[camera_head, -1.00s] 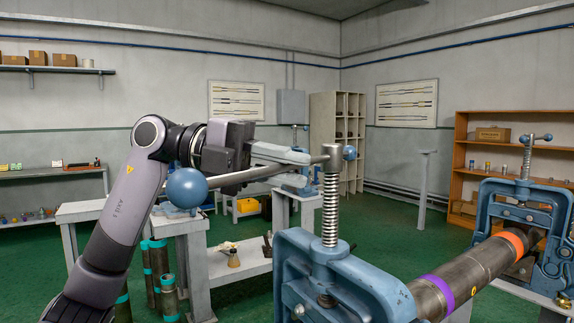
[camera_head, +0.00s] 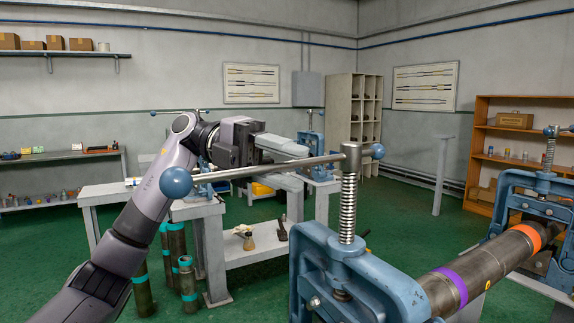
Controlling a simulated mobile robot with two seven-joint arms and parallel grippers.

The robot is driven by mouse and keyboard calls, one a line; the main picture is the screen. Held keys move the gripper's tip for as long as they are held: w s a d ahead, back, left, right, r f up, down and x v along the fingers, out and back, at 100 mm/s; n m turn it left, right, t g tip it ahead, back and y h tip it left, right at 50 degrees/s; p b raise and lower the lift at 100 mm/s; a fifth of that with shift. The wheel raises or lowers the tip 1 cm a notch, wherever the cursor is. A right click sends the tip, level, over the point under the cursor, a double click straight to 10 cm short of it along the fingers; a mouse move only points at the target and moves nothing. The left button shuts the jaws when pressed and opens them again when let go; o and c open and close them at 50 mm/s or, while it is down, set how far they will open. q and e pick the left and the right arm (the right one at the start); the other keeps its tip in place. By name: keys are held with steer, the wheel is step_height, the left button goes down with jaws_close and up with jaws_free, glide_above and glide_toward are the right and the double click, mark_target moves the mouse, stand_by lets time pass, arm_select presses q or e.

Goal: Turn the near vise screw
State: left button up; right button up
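The near vise (camera_head: 375,282) is blue, with an upright threaded screw (camera_head: 347,210) at the lower centre right. A grey bar handle (camera_head: 245,171) passes through the screw head (camera_head: 352,155). It has a large blue ball (camera_head: 175,181) at its left end and a smaller ball (camera_head: 378,151) at its right end. My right gripper is not in view.
A dark pipe (camera_head: 478,268) with purple and orange bands runs from the near vise to a second blue vise (camera_head: 538,190) at right. Several pipes with teal bands (camera_head: 187,283) stand at lower left by a grey bench (camera_head: 212,262). Green floor is clear behind the near vise.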

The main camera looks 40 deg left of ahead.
arm_select(q)
steer(key=v, duration=0.7)
stand_by(0.3)
stand_by(0.6)
